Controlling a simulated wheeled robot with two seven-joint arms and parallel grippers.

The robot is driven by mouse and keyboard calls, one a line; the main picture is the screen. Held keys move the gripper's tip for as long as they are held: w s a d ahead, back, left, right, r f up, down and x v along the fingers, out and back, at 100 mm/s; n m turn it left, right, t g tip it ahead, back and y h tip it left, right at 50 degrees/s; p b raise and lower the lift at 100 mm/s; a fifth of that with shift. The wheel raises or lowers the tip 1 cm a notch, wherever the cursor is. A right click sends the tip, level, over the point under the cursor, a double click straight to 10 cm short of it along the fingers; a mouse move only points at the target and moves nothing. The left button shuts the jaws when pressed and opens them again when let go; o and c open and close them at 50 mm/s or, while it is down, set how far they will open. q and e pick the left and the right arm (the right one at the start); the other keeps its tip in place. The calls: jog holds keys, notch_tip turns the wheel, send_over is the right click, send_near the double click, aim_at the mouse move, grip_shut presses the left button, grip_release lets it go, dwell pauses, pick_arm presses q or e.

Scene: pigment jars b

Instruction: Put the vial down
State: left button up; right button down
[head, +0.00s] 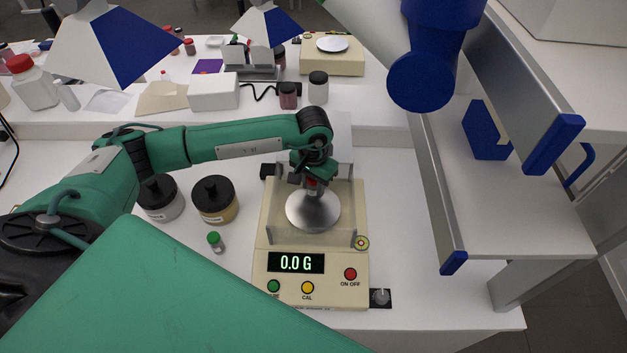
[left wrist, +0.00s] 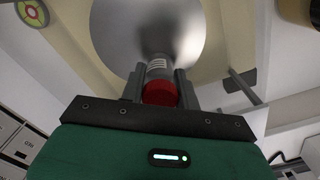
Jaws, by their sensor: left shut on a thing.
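The vial (left wrist: 157,68) has a red cap and a pale label, and it is held between the two fingers of my left gripper (left wrist: 158,88) in the left wrist view. In the head view my left gripper (head: 312,182) is over the round metal pan (head: 313,212) of the balance (head: 262,240), with a bit of red cap showing. The pan also shows in the left wrist view (left wrist: 120,30), beyond the vial. I cannot tell whether the vial touches it. The display (head: 296,263) reads 0.0 G. My right gripper is not in view.
Clear shield walls stand around the pan. Two black-lidded jars (head: 160,198) (head: 215,200) and a small green-capped vial (head: 216,242) stand left of the balance. A metal-framed shelf (head: 500,190) rises at the right.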

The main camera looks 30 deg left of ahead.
pick_arm(q)
jog(key=shift+f, duration=0.15)
jog(key=o, duration=1)
jog(key=shift+c, duration=0.2)
jog(key=shift+r, duration=0.2)
